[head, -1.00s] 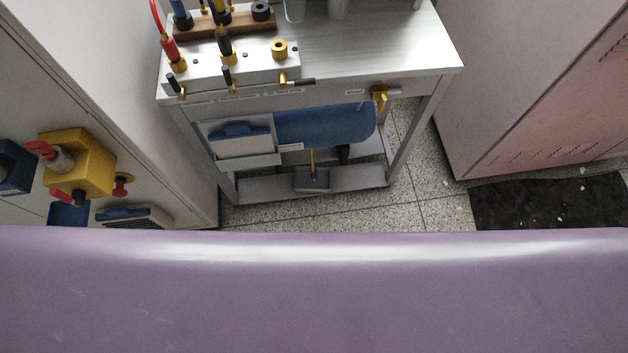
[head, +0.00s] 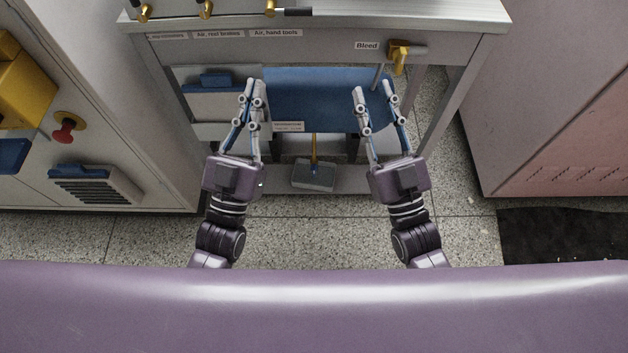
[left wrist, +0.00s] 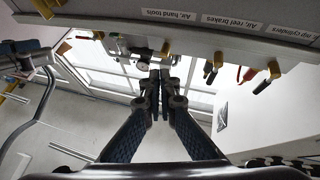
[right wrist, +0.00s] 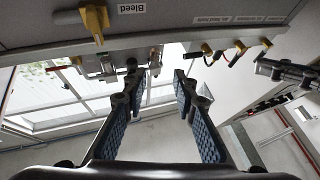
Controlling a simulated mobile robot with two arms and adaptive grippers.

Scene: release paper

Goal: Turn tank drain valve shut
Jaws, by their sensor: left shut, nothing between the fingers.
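A blue tank (head: 300,95) lies under the bench, with a small label at its lower left. A thin yellow stem (head: 314,150) hangs below it, above a grey pan on the lower shelf; whether this stem is the drain valve I cannot tell. A brass valve (head: 400,55) labelled "Bleed" sits on the bench's front edge; it also shows in the right wrist view (right wrist: 95,20). My left gripper (head: 251,88) is shut and empty in front of the tank's left end. My right gripper (head: 372,90) is open and empty before its right end, below and left of the Bleed valve.
The bench edge (head: 320,42) runs above both grippers. A bin with a blue-handled lid (head: 215,95) stands left of the tank. The grey pan (head: 314,176) sits low between my arms. Cabinets flank both sides; a dark mat (head: 560,235) lies at right.

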